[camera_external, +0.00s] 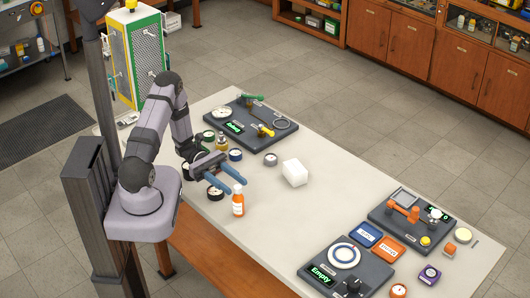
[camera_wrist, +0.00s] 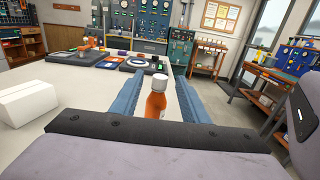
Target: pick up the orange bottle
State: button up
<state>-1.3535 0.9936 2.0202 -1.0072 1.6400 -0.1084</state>
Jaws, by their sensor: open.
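The orange bottle (camera_external: 238,204) stands upright near the front edge of the table, with a white cap and a pale label. In the wrist view my gripper (camera_wrist: 155,95) has a gap on both sides of the bottle, and I see no contact.
A white block (camera_external: 295,172) lies to the right of my gripper. Several small round pieces and a brown bottle (camera_external: 221,142) stand near my wrist. Dark test boards (camera_external: 345,268) occupy the table's far and right ends. The table's middle (camera_external: 340,190) is clear.

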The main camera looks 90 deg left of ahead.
aim_at(235, 187)
jog(key=shift+w+d+f+p, duration=0.25)
jog(key=shift+w+d+p, duration=0.3)
jog(key=shift+w+d+f+p, duration=0.2)
jog(key=shift+w+d+p, duration=0.3)
jog(key=shift+d, duration=0.05)
jog(key=shift+c, duration=0.2)
grip_shut()
jog(key=shift+r, duration=0.2)
jog(key=shift+r+b, duration=0.85)
jog(key=shift+r, duration=3.95)
